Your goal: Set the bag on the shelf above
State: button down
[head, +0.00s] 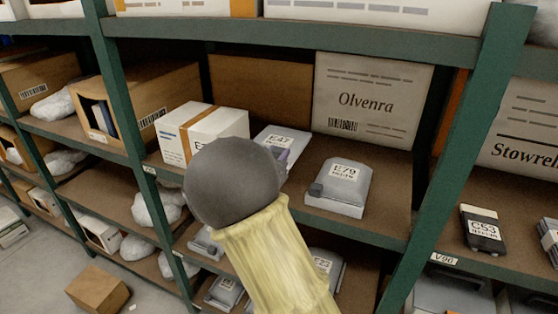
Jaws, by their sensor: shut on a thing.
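My gripper is not visible; my own arm, with a dark round joint and a pale yellow link, fills the lower middle of the head view and covers what lies behind it. I cannot see a bag in my grip. Several crumpled white bags lie on the racks at left: one (157,208) on a lower shelf beside my arm, one (54,106) on a higher shelf, and one (62,161) farther left. I cannot tell which is the task's bag. The middle shelf (385,228) carries boxes and grey packs, with a little bare board near its front edge.
On the middle shelf are a white box with an orange band (203,132), a grey pack labelled E79 (340,190), another pack (283,143) and the Olvenra box (370,98). A green upright (455,165) stands at right. A cardboard box (97,288) lies on the floor.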

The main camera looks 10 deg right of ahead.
jog(key=shift+s+r, duration=0.15)
jog(key=shift+s, duration=0.05)
jog(key=shift+w+f+p, duration=0.1)
jog(key=shift+f+p, duration=0.75)
jog(key=shift+f, duration=2.1)
jog(key=shift+f+p, duration=0.8)
jog(key=shift+f, duration=1.3)
jog(key=c, duration=1.1)
grip_release()
jog(key=shift+f, duration=0.1)
jog(key=shift+o, duration=0.2)
